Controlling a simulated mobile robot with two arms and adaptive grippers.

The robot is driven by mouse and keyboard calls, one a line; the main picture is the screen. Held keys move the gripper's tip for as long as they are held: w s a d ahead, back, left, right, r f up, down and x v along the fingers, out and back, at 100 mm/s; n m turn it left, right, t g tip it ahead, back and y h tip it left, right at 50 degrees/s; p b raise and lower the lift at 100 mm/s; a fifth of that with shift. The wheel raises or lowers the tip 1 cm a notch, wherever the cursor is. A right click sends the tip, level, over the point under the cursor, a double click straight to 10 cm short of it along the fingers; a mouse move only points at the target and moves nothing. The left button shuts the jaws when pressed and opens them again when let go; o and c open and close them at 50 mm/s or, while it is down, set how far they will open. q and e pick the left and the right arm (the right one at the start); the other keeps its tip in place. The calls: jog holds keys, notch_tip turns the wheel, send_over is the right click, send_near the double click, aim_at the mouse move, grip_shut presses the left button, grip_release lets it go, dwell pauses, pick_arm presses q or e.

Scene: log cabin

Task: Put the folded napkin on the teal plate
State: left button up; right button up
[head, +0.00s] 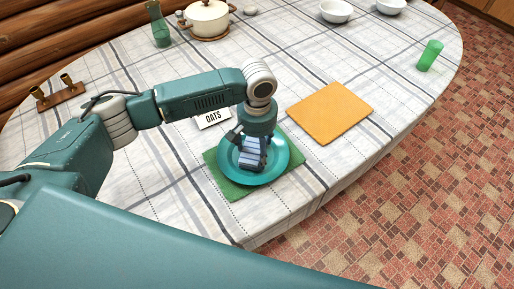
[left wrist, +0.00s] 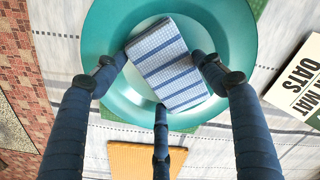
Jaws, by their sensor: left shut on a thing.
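The teal plate (head: 281,158) sits on a green placemat (head: 234,190) near the table's front edge. The folded napkin (head: 250,160), white and blue with stripes, is over the middle of the plate. My left gripper (head: 249,147) comes down from above and is shut on the napkin. In the left wrist view the napkin (left wrist: 168,62) lies between the dark fingers (left wrist: 165,85), with the plate (left wrist: 100,40) all around behind it. I cannot tell whether the napkin touches the plate. My right gripper is not in view.
An OATS card (head: 213,117) lies just behind the plate. An orange placemat (head: 330,111) is bare to the right. A green cup (head: 429,56), white bowls (head: 336,12), a pot (head: 208,20) and a green bottle (head: 159,24) stand farther off.

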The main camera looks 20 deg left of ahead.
aim_at(257, 150)
pick_arm(q)
jog(key=shift+f, duration=0.2)
jog(key=o, duration=1.1)
jog(key=shift+f, duration=0.1)
notch_tip(257, 150, up, 12)
jog(key=shift+b, duration=0.45)
